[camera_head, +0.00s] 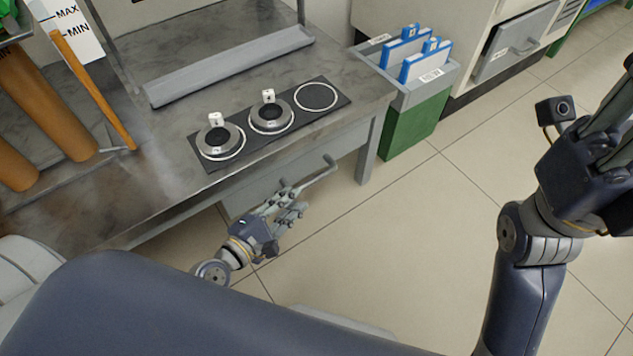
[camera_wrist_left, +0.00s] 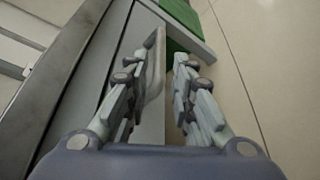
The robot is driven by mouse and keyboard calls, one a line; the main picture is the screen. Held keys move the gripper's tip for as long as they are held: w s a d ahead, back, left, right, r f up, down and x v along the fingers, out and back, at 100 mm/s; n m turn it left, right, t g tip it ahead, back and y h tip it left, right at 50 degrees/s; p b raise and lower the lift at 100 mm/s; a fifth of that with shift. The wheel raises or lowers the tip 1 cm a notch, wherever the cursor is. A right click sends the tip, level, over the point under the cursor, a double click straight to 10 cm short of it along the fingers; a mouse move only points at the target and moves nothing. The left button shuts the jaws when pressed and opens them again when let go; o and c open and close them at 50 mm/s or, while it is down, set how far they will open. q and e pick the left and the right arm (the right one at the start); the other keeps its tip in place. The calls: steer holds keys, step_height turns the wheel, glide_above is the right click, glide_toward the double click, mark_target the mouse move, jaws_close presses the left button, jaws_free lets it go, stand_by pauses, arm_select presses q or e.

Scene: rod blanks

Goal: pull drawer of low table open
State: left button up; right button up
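The low table (camera_head: 175,195) has a grey metal top, and its grey drawer (camera_head: 237,197) sits under the front edge. The drawer front looks about flush with the table; the exact gap is hard to see. A bar handle (camera_head: 320,173) sticks out from the drawer front. My left gripper (camera_head: 291,207) is at the near end of the handle. In the left wrist view the handle (camera_wrist_left: 156,75) lies between the spread fingers of this gripper (camera_wrist_left: 160,92), close to the left finger. My right gripper (camera_head: 618,125) is raised at the right edge, partly cut off, away from the table.
A black panel (camera_head: 254,143) with weights on ringed spots lies on the tabletop. A green bin (camera_head: 415,125) with blue folders stands beyond the table's right leg. The tiled floor (camera_head: 400,225) in front is clear.

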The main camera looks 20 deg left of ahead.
mark_target(309, 186)
arm_select(q)
steer(key=b+x, duration=0.1)
steer(key=x, duration=0.8)
steer(key=shift+w+d+f, duration=0.1)
steer(key=shift+w, duration=0.25)
jaws_close()
